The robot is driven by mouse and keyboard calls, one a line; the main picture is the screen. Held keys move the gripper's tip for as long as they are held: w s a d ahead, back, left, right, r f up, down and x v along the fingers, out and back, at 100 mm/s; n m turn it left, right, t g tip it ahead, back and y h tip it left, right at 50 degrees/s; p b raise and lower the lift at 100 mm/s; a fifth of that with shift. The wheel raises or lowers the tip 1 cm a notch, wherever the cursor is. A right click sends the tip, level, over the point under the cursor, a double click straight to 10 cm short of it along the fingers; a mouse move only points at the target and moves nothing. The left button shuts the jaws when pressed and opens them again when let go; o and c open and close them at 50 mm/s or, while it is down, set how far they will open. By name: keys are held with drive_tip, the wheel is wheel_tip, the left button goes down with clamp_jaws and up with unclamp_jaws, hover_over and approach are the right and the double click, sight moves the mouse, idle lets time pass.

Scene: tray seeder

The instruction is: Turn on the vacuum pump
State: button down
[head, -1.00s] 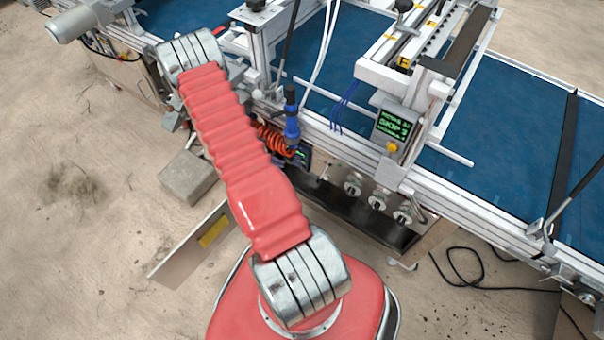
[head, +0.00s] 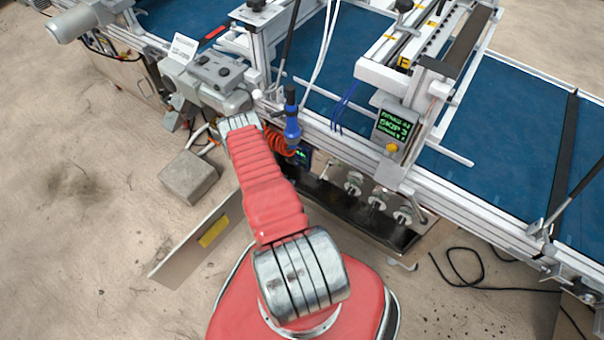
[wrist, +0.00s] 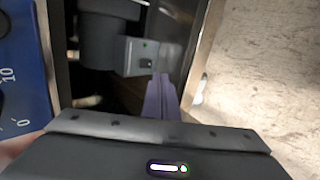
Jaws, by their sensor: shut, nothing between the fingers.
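In the wrist view, a dark rounded body that looks like the vacuum pump (wrist: 103,40) sits inside an open metal cabinet. A small light grey switch box (wrist: 140,56) with a green dot and a small dark spot is on its right side. My gripper (wrist: 161,84) is shut and empty, its purple-grey fingertips just below and right of the box. Whether they touch it I cannot tell. In the head view my gripper and the pump do not show; my red arm reaches toward the machine's lower front.
A blue panel (wrist: 20,70) with a numbered dial is left of the cabinet opening. In the head view, an open door panel (head: 187,251) with a yellow label and a concrete block (head: 189,177) stand near my arm. Orange coiled hose (head: 274,141) is close to it.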

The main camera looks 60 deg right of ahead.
drive_tip(key=shift+w+d+f+t, duration=0.2)
drive_tip(key=shift+w+f+t, duration=0.15)
drive_tip(key=shift+w, duration=0.25)
drive_tip(key=shift+d, duration=0.1)
drive_tip(key=shift+x, duration=5)
drive_tip(key=shift+s+d+f, duration=0.1)
drive_tip(key=shift+s+d, duration=0.05)
drive_tip(key=shift+d, duration=0.8)
drive_tip(key=shift+s+d+f, duration=0.1)
drive_tip(key=shift+s+d, duration=0.05)
drive_tip(key=shift+d, duration=0.75)
